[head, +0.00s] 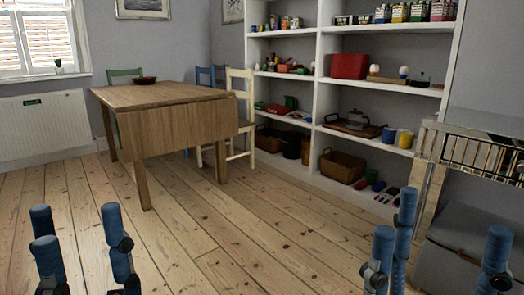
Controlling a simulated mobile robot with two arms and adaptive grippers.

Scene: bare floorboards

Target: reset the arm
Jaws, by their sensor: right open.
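My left gripper (82,250) shows at the lower left of the head view. Its blue fingers with black joints point up and stand apart, with only floorboards seen between them. My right gripper (440,250) shows at the lower right, its blue fingers spread wide and nothing between them. Both grippers are empty and touch nothing that I can see. The palms and the arms behind them are cut off by the bottom edge of the picture.
A wooden drop-leaf table (180,95) holds a dark red bowl (144,80), with chairs around it. White shelves (318,100) with jars and baskets line the back wall. A rack (478,152) stands at the right. The middle floorboards (240,240) are clear.

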